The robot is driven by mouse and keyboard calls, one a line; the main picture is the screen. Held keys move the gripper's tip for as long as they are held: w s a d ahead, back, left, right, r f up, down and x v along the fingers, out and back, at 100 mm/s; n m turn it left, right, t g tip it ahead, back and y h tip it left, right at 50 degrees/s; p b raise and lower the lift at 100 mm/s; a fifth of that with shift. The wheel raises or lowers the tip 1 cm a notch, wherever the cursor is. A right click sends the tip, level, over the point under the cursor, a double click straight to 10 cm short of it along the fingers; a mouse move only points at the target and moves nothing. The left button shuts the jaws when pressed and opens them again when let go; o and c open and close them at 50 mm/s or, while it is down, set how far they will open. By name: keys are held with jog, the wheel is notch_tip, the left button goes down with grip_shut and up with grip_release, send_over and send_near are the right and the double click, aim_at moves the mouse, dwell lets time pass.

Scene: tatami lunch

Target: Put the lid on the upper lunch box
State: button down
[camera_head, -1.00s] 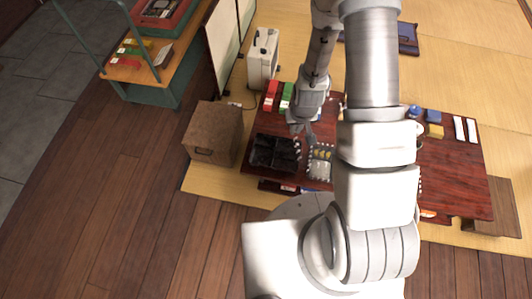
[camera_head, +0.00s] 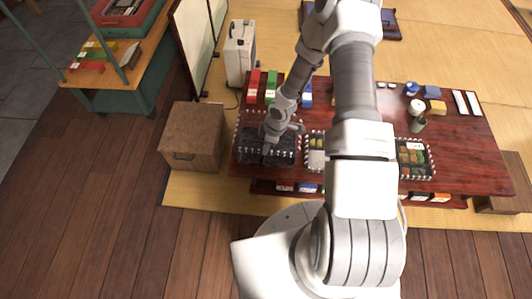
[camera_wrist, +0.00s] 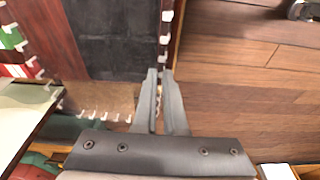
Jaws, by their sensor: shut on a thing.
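Black lunch boxes (camera_head: 284,157) stand at the left end of the dark red low table (camera_head: 468,160). My gripper (camera_head: 266,146) is low over them in the head view. In the wrist view its two fingers (camera_wrist: 159,73) are close together at the edge of a flat dark panel (camera_wrist: 112,28), which looks like the lid. The gripper is shut, apparently on that panel's edge; the contact is too small to see clearly. I cannot tell whether the panel rests on a box, and my arm hides part of the boxes.
Small white pegs line the area around the boxes. A food-filled box (camera_head: 316,158) stands just to the right, another (camera_head: 414,158) farther right. Red (camera_head: 253,86) and green (camera_head: 271,88) packs stand behind. A brown carton (camera_head: 193,136) is left of the table. Wooden floor is clear in front.

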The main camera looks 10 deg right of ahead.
jog(key=shift+w+f, duration=0.1)
jog(key=shift+f, duration=0.25)
jog(key=shift+f+b, duration=2.5)
jog(key=shift+f, duration=0.5)
jog(key=shift+f+b, duration=0.95)
jog(key=shift+f, duration=0.3)
dwell(0.6)
jog(key=shift+c, duration=1.8)
grip_release()
jog(key=shift+r, duration=0.15)
jog(key=shift+r+p, duration=3.15)
jog(key=shift+r, duration=0.75)
